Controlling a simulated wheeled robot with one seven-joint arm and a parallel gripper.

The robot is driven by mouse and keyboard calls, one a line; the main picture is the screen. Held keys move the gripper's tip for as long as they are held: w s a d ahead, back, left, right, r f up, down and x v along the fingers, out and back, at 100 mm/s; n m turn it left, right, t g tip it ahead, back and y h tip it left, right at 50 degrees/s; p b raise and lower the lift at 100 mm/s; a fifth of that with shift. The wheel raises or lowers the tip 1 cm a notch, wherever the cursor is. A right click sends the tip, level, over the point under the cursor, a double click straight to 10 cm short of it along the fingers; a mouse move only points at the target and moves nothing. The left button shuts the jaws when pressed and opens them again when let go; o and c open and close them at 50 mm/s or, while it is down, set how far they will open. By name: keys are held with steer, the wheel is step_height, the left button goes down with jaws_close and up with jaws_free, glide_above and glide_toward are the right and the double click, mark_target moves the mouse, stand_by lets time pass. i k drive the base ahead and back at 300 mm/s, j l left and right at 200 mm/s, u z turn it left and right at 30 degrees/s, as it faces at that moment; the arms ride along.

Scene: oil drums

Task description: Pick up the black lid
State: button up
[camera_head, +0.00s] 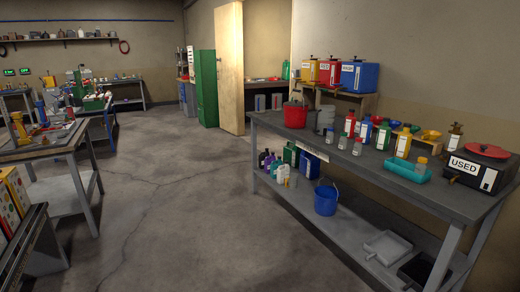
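I cannot single out a black lid with certainty in the head view. A black container (487,180) labelled USED stands at the right end of the long grey workbench (318,150), with a red round piece (487,150) on top. Yellow (309,70), red (330,71) and blue (360,76) containers, with small dark fittings on top, stand on a raised wooden rack behind the bench. Several bottles, including a yellow one (404,141), stand on the bench; their caps are too small to tell apart well. My gripper is not in view.
A red pot (295,114) and a teal tray (400,172) stand on the bench. Its lower shelf holds a blue bucket (326,201), a grey tray (388,246) and a black tray (415,271). Cluttered tables stand at left. The floor (190,200) between is clear.

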mark_target(296, 103)
steer(key=i, duration=2.45)
steer(key=i+l+u, duration=0.1)
steer(key=i, duration=0.6)
steer(key=i+l, duration=0.15)
steer(key=i, duration=0.5)
